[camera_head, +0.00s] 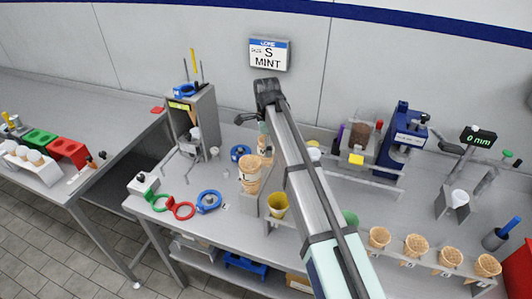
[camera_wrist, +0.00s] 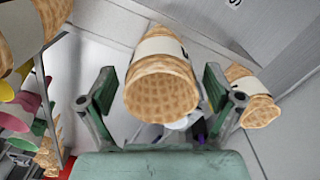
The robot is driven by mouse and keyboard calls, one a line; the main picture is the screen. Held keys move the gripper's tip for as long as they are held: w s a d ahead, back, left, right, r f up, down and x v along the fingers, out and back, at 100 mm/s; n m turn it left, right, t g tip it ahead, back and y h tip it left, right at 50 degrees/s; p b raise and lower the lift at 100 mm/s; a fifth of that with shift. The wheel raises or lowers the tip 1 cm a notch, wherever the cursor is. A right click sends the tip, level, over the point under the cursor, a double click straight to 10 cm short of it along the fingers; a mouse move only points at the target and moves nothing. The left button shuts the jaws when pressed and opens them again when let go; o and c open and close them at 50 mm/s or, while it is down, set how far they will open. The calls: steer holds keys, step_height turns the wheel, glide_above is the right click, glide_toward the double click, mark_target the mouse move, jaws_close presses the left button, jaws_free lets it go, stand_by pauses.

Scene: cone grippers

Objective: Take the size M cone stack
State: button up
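My gripper (camera_wrist: 160,98) is open in the wrist view. A waffle cone stack with a pale paper band (camera_wrist: 162,85) shows between its two green fingers, with small gaps on both sides in the picture. The band's lettering is mostly hidden, so I cannot read its size. A second banded cone stack (camera_wrist: 252,97) lies outside the right finger. More cones (camera_wrist: 18,45) are at the upper left. In the head view a banded cone stack (camera_head: 250,175) stands left of my arm, and another (camera_head: 264,146) is partly hidden by it. I cannot make out the gripper there.
A wall sign (camera_head: 268,54) reads size S, mint. A yellow cup (camera_head: 277,204) sits in a holder in front of the stacks. Red (camera_head: 182,210) and blue (camera_head: 208,201) rings lie at left. Several single cones (camera_head: 417,246) stand in a rack at right.

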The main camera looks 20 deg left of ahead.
steer(key=c, duration=0.9)
steer(key=shift+r, duration=0.2)
